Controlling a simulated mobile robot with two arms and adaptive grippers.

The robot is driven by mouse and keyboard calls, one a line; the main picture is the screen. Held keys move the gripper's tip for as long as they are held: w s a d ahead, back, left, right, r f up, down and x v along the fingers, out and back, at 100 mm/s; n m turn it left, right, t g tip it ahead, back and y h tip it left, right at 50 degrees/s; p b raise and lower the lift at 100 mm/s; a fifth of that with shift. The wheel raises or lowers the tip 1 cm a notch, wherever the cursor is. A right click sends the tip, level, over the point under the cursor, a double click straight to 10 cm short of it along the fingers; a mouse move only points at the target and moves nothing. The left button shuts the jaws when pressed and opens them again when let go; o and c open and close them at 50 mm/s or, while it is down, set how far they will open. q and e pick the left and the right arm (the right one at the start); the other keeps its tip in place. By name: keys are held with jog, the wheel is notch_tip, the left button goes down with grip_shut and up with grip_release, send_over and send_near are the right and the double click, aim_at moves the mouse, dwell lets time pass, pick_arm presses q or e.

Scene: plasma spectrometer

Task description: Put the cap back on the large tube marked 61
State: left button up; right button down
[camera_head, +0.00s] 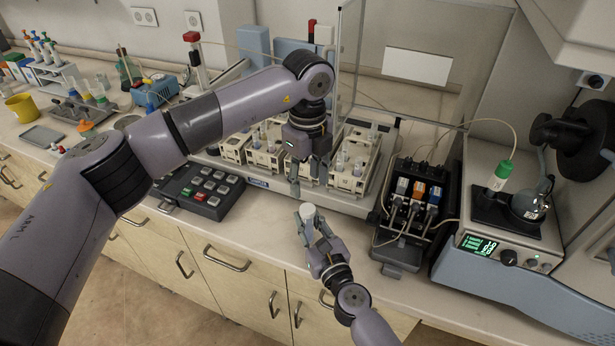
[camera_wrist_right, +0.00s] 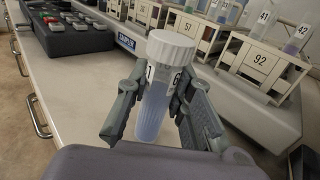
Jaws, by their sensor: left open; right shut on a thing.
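My right gripper (camera_head: 313,232) is shut on a large clear tube (camera_wrist_right: 155,108) with blue liquid, held upright above the front of the bench. A ribbed white cap (camera_wrist_right: 171,47) sits on the tube's top; it also shows in the head view (camera_head: 307,210). I cannot tell whether the cap is fully tightened. The tube's label is partly turned away; a 6 and part of a 1 show. My left gripper (camera_head: 308,180) is open, fingers down, above and just behind the capped tube, apart from it. It is in front of the racks.
Racks of numbered tubes (camera_head: 347,178) stand on the instrument tray behind the grippers; one rack (camera_wrist_right: 258,61) is marked 92. A keypad (camera_head: 200,190) lies to the left. A pump unit (camera_head: 412,205) stands to the right. The bench front is clear.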

aim_at(308, 208)
pick_arm(q)
jog(key=shift+f, duration=4.05)
jog(key=shift+c, duration=0.4)
grip_shut()
